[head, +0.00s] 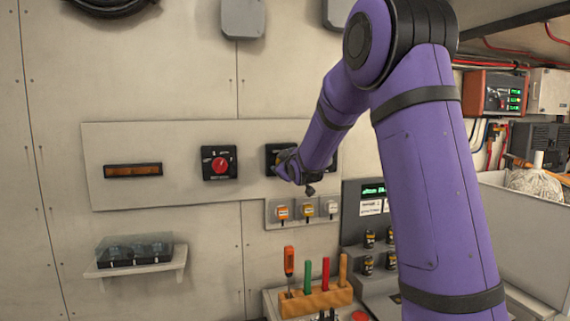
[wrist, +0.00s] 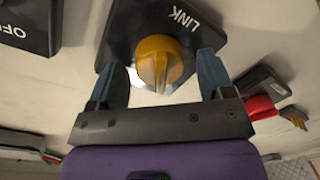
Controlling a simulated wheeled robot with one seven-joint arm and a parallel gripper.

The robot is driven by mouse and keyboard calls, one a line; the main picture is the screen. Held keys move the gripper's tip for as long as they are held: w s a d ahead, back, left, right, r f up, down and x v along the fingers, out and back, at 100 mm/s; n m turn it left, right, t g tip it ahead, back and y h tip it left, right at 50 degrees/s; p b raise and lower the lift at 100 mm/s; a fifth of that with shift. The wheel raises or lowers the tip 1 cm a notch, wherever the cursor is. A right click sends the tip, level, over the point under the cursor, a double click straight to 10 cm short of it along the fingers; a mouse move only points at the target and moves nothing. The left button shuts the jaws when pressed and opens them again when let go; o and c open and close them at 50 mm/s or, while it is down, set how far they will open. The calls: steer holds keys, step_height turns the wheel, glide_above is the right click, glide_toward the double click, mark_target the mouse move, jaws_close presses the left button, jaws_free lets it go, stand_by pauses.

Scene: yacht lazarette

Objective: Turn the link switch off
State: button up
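The link switch is a black plate (wrist: 122,38) with "LINK" lettering and a yellow rotary knob (wrist: 160,58), seen in the wrist view. The knob's raised grip runs roughly up and down in that view. My gripper (wrist: 164,80) is open, with one finger on each side of the knob and gaps showing between fingers and knob. In the head view, my gripper (head: 291,170) is at the wall panel and hides most of the switch there; only part of its black plate (head: 275,152) shows.
A red-knobbed switch (head: 220,164) sits left on the same panel (head: 180,142). Small labelled switches (head: 307,210) are mounted just below my gripper. A tool block (head: 315,300) with upright handles stands lower down. A shelf (head: 135,267) holds a clear-covered box at left.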

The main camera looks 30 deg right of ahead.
steer(key=shift+s, duration=0.15)
steer(key=v, duration=1)
steer(key=shift+s, duration=0.25)
steer(key=shift+a, duration=0.15)
steer(key=s+a+f+m+g+y, duration=0.1)
steer(key=s+a, duration=0.4)
steer(key=s, duration=0.6)
steer(key=s+a+f+m+g+y, duration=0.1)
steer(key=s+a+g, duration=0.4)
steer(key=s, duration=0.7)
steer(key=s+a+f+m+g+y, duration=0.2)
steer(key=s+a+g, duration=0.3)
steer(key=s, duration=0.6)
steer(key=shift+s+a+f+m, duration=0.3)
steer(key=shift+f+m, duration=0.1)
steer(key=shift+m, duration=0.4)
